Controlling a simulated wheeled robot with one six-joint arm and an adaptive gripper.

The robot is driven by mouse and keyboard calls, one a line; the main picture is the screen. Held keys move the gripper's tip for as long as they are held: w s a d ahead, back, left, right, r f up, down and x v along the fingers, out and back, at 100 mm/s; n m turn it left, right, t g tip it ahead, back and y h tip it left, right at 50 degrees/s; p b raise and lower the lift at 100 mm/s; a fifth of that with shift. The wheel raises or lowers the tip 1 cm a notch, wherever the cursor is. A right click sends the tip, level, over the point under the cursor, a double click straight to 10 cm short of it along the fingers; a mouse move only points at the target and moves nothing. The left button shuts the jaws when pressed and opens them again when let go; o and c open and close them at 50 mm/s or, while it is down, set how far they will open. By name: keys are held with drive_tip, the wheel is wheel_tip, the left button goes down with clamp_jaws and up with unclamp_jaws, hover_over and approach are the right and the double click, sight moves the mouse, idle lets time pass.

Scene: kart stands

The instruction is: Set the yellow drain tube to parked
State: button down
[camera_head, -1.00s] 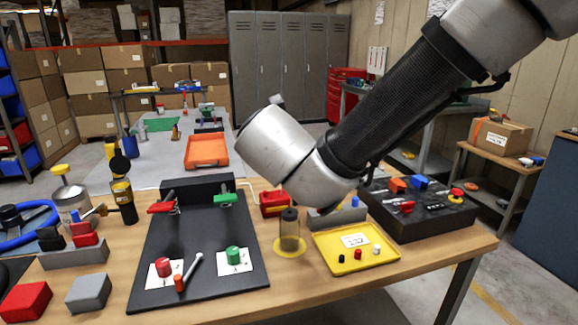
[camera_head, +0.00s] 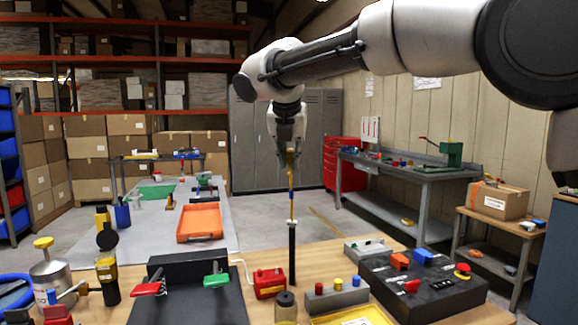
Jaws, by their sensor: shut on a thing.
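My gripper (camera_head: 289,152) is shut on the upper end of a thin upright tube, yellow in its upper part (camera_head: 291,205) and black in its lower part (camera_head: 292,250). It appears to be the yellow drain tube. I cannot tell whether the end touches anything. No parked place or marking for the tube can be made out.
A black panel with red (camera_head: 147,289) and green (camera_head: 216,280) levers stands left of the tube. A grey block with coloured pegs (camera_head: 336,296) and a black control box (camera_head: 422,287) stand right. A canister (camera_head: 51,279) and black-yellow device (camera_head: 108,277) stand far left.

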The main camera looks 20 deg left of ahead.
drive_tip(key=shift+w+a+r, duration=0.1)
drive_tip(key=shift+w+r, duration=0.3)
drive_tip(key=shift+w, duration=0.45)
drive_tip(key=c, duration=1.4)
unclamp_jaws()
drive_tip(key=shift+o, duration=0.2)
drive_tip(key=v, duration=1.2)
drive_tip(key=shift+s+f, duration=0.1)
drive_tip(key=shift+f, duration=0.05)
